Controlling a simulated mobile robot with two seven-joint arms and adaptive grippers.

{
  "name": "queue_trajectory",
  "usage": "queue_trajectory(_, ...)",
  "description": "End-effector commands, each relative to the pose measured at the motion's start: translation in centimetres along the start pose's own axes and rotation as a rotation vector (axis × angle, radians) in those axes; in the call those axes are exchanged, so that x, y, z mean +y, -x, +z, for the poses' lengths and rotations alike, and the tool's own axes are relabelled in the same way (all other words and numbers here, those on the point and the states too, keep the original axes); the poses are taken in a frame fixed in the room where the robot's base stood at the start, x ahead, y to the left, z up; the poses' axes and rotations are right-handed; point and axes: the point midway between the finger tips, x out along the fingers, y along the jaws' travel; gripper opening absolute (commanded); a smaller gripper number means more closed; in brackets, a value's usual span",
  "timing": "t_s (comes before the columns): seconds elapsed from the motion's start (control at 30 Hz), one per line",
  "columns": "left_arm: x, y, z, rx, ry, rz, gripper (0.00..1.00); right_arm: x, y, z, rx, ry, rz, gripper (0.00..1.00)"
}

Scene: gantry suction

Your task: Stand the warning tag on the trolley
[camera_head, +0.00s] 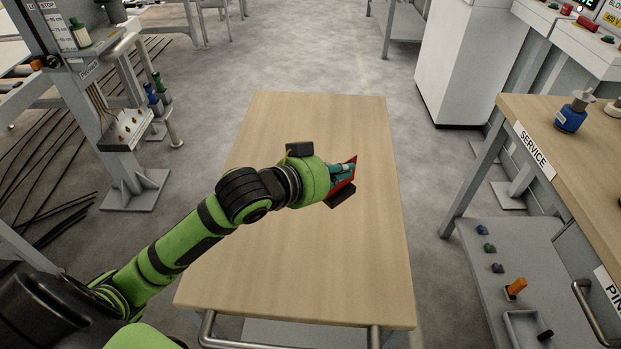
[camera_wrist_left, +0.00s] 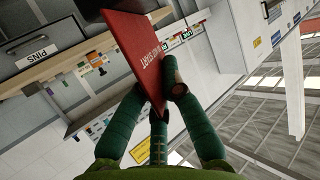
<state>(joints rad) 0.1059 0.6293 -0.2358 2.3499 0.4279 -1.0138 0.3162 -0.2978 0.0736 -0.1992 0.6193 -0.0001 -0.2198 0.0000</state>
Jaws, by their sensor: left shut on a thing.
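The warning tag is a red plate with white lettering (camera_head: 349,177). My left gripper (camera_head: 342,172) is shut on it and holds it over the trolley. In the left wrist view the tag (camera_wrist_left: 134,48) stands tilted between the dark green fingers (camera_wrist_left: 158,98), with its lettering upside down. A dark piece shows just below the tag in the head view; I cannot tell whether it belongs to the gripper. The trolley (camera_head: 300,265) has a bare light wooden top. Whether the tag touches it is unclear. My right gripper is not in view.
The trolley's metal handle (camera_head: 285,335) is at its near edge. A service bench (camera_head: 560,135) with a blue bottle (camera_head: 572,113) stands to the right, above a grey lower shelf (camera_head: 520,262). A grey stand (camera_head: 125,130) with tools is at left. The wooden top is clear around my arm.

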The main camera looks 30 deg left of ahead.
Motion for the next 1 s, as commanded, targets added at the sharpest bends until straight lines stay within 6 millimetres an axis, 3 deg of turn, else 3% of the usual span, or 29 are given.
queue_trajectory(0.17,-1.9,-0.7,0.3,-0.005,-0.004,0.011,0.0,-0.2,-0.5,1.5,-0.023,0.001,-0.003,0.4)
queue_trajectory(0.6,-10.8,-3.7,4.9,-0.001,-0.002,0.012,0.0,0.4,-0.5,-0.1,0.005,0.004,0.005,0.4)
queue_trajectory(0.8,-12.0,-4.3,5.8,0.001,-0.001,0.014,0.0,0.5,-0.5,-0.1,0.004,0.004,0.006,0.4)
queue_trajectory(1.0,-11.9,-5.3,8.5,-0.001,0.001,0.014,0.0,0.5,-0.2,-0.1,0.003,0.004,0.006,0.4)
